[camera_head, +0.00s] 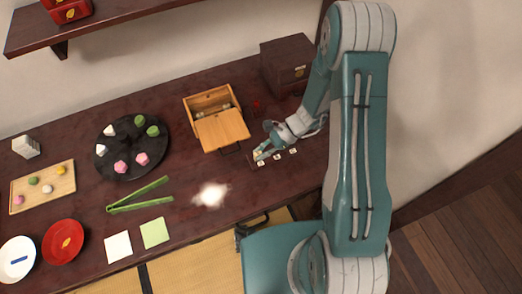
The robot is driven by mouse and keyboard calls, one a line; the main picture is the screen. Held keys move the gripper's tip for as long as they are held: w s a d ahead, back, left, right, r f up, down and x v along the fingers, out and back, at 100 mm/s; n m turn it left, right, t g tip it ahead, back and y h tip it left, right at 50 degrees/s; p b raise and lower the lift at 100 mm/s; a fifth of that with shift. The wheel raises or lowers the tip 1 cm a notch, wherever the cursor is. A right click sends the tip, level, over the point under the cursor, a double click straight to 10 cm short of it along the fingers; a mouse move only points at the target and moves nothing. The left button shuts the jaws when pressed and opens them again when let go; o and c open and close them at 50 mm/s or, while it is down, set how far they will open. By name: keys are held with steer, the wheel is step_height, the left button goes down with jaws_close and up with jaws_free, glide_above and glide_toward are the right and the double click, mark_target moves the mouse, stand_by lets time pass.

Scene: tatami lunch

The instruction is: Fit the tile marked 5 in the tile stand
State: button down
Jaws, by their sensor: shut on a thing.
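The tile stand (268,161) is a low dark strip on the table, right of the middle of the view. White tiles (278,156) show on it, with another pale one (293,150) at its right. My gripper (259,154) is over the left end of the stand, pointing down and left. It is shut on a small pale tile, mostly hidden between the fingers. I cannot read any mark on the tiles. I cannot tell whether the held tile touches the stand.
An open wooden box (222,131) stands just left of my gripper. A dark chest (287,64) is behind it, and small red things (256,106) lie between. A round black plate of sweets (122,171) and green tongs (140,197) are farther left. Table before the stand is clear.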

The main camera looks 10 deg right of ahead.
steer(key=shift+f, duration=0.35)
steer(key=c, duration=0.6)
jaws_free()
steer(key=v, duration=1.2)
steer(key=shift+w, duration=0.1)
